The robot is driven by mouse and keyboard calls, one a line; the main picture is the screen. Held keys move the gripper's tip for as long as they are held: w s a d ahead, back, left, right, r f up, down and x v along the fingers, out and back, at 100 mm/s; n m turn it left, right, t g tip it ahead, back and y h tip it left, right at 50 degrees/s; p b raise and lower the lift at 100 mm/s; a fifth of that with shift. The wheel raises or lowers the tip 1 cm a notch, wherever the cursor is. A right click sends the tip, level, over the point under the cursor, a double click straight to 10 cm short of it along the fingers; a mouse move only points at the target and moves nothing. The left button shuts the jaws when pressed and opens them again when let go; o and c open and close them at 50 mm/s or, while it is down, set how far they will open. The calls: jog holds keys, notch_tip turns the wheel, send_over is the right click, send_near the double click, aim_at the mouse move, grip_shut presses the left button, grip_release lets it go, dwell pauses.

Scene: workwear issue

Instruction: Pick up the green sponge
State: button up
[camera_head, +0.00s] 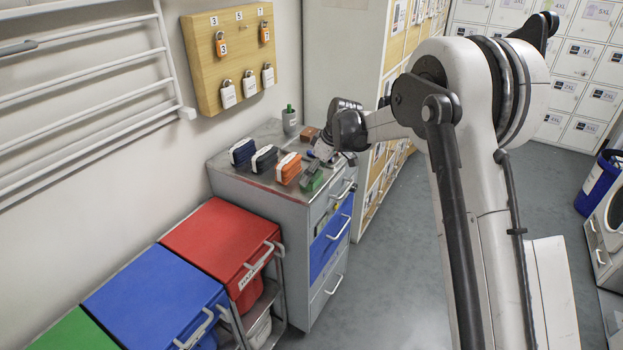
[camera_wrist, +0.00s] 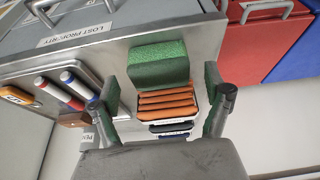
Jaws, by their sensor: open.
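The green sponge (camera_wrist: 158,62) is a block lying on the grey cabinet top, close to its front edge. My gripper (camera_wrist: 161,88) is open and empty. Its two green-padded fingers are spread left and right, with the sponge between and beyond their tips in the wrist view. I cannot tell the exact height of the tips above the cabinet top. In the head view my gripper (camera_head: 324,152) is over the cabinet's right part.
An orange bundle (camera_head: 288,168) sits right beside the sponge, with a grey one (camera_head: 264,159) and a navy one (camera_head: 242,152) further left. A tray with markers (camera_wrist: 62,88) is on the other side. A grey cup (camera_head: 290,120) stands at the back. Red (camera_head: 222,243) and blue (camera_head: 155,298) lidded bins adjoin.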

jog(key=x, duration=0.2)
jog(key=shift+a+f, duration=0.1)
jog(key=shift+f, duration=0.25)
jog(key=c, duration=0.9)
jog(key=shift+r, duration=0.1)
jog(key=shift+r, duration=0.55)
notch_tip(320, 180, up, 3)
jog(key=shift+f, duration=0.15)
jog(key=s+a+r, duration=0.2)
jog(key=s+a+r+b, duration=0.1)
jog(key=s+a+r, duration=0.1)
jog(key=s+a, duration=0.1)
jog(key=s+a+r, duration=0.3)
jog(key=shift+a, duration=0.2)
